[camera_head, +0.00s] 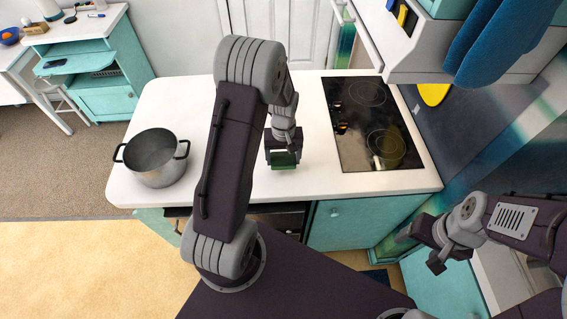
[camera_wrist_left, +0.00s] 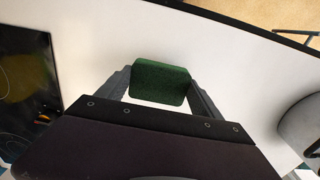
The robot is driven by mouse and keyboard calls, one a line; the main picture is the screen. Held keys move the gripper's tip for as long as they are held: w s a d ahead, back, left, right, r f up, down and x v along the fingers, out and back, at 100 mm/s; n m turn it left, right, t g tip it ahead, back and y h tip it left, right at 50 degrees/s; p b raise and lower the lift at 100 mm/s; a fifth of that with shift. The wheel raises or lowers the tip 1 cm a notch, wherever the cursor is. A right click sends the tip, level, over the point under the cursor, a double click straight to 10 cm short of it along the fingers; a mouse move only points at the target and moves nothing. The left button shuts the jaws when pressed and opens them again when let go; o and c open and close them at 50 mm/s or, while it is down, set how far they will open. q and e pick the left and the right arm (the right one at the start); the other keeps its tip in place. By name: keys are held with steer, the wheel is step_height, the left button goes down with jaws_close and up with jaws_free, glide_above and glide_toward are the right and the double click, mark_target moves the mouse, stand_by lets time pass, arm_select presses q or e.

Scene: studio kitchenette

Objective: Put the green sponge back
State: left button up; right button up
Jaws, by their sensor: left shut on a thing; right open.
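The green sponge (camera_head: 284,160) is held in my left gripper (camera_head: 283,157) over the white counter, to the left of the cooktop. In the left wrist view the sponge (camera_wrist_left: 159,83) sits between the two fingers of the left gripper (camera_wrist_left: 158,88), which are shut on its sides. I cannot tell whether the sponge touches the counter. My right gripper (camera_head: 432,245) is at the lower right, in front of the teal cabinets. It is open and holds nothing that I can see.
A steel pot (camera_head: 155,158) stands on the left of the counter (camera_head: 215,130). A black cooktop (camera_head: 375,122) lies to the right. The counter between pot and cooktop is mostly clear.

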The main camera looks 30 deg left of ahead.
mark_target(284, 159)
arm_select(q)
step_height(284, 159, down, 4)
steer(key=shift+d+r+p, duration=0.1)
steer(key=shift+p, duration=0.2)
steer(key=shift+w, duration=0.15)
steer(key=shift+f, duration=0.2)
steer(key=o, duration=1.2)
steer(key=shift+o, duration=0.5)
steer(key=shift+r, duration=0.15)
